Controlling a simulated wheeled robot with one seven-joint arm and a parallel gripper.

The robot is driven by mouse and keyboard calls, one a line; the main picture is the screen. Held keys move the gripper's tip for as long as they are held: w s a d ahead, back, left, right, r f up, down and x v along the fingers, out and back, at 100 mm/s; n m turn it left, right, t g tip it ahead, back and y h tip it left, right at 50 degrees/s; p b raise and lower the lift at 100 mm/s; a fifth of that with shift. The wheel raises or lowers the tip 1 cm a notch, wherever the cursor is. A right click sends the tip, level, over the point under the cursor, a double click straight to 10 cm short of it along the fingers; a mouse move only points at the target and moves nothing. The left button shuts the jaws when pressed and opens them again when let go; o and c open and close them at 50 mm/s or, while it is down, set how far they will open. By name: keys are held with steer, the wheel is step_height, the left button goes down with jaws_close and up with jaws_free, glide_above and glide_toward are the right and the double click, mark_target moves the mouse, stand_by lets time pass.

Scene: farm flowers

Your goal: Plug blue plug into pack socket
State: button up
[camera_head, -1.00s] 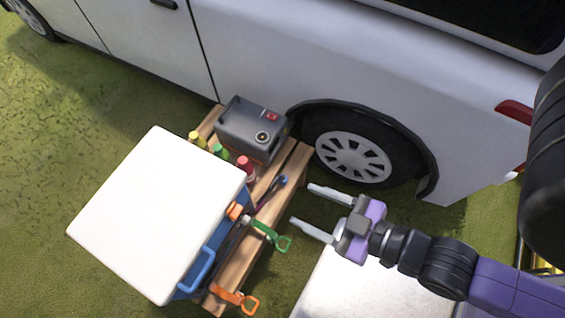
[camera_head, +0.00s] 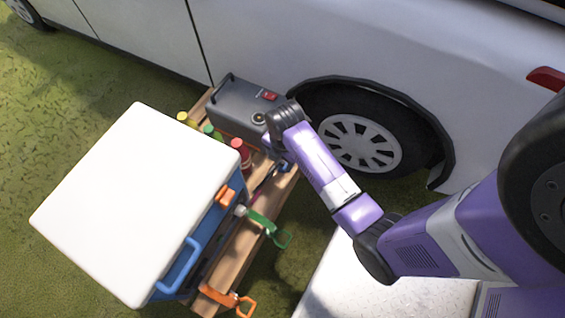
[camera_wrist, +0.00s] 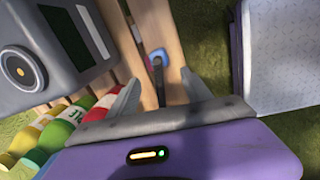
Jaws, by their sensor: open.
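The blue plug (camera_wrist: 157,56) lies on the wooden slats with a dark cable or body trailing from it. In the wrist view it is just beyond and between my fingertips, not gripped. My gripper (camera_wrist: 160,77) is open and points down at the slats; in the head view my arm mostly hides it. The grey power pack (camera_head: 232,108) stands at the far end of the pallet; it also shows in the wrist view (camera_wrist: 65,15). Its round socket (camera_wrist: 19,68) faces up, left of my gripper in the wrist view, and shows in the head view (camera_head: 259,118).
A white-lidded blue cooler (camera_head: 125,200) stands on the wooden pallet (camera_head: 232,262). Several bottles (camera_head: 208,131) stand between cooler and pack. Green (camera_head: 262,222) and orange (camera_head: 228,298) handled tools lie near the front. A white car (camera_head: 290,40) stands close behind.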

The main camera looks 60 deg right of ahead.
mark_target(283, 163)
steer(key=shift+w+d+r+n+g, duration=0.2)
steer(key=shift+d+n, duration=0.15)
steer(key=shift+d, duration=0.15)
steer(key=shift+w+d+r+n+g, duration=0.15)
steer(key=shift+w+d+n+g, duration=0.05)
steer(key=shift+d+n, duration=0.2)
steer(key=shift+f+b, duration=0.6)
steer(key=shift+f, duration=0.7)
steer(key=f+b, duration=0.1)
steer(key=f, duration=0.1)
steer(key=f+b, duration=0.1)
steer(key=f, duration=0.2)
steer(key=shift+s+d+f, duration=0.1)
steer(key=shift+s+f, duration=0.05)
steer(key=shift+s, duration=0.05)
jaws_close()
